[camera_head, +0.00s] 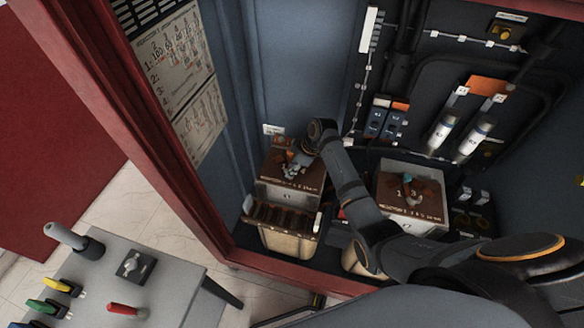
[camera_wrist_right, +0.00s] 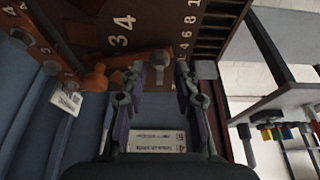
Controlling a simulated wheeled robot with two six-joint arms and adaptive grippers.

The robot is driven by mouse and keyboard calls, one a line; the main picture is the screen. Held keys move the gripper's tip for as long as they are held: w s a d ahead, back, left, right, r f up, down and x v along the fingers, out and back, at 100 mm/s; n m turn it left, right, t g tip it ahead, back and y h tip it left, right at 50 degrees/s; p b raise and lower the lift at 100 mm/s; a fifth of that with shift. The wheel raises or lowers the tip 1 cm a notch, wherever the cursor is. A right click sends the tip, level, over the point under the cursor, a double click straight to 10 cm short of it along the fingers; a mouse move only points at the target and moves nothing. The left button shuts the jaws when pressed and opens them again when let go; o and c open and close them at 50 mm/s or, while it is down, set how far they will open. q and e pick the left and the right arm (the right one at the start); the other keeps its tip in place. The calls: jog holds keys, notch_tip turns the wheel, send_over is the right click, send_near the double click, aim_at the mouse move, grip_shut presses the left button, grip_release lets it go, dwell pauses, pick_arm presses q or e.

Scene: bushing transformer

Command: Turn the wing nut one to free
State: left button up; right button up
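Two brown-topped transformer units stand in the cabinet, the left one (camera_head: 287,192) and the right one (camera_head: 412,205). My right gripper (camera_head: 293,168) is over the top of the left unit and largely covers what is there. In the right wrist view its two fingers (camera_wrist_right: 171,72) are apart. An orange-brown pointer-like part (camera_wrist_right: 95,80), perhaps the wing nut, lies left of the fingers, with a bar running toward the left fingertip; I cannot tell whether they touch. The brown numbered plate (camera_wrist_right: 110,30) is beyond. The right unit carries an orange and teal fitting (camera_head: 407,180). My left gripper is not in view.
A red cabinet frame (camera_head: 185,195) edges the opening on the left. A grey table (camera_head: 160,295) with coloured-handled tools stands at lower left. White cylinders (camera_head: 442,130) and black pipes line the back wall. A labelled sheet (camera_head: 180,60) hangs on the left inner wall.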

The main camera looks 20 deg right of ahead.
jog(key=shift+w+a+f, duration=0.1)
jog(key=shift+f, duration=0.3)
grip_shut()
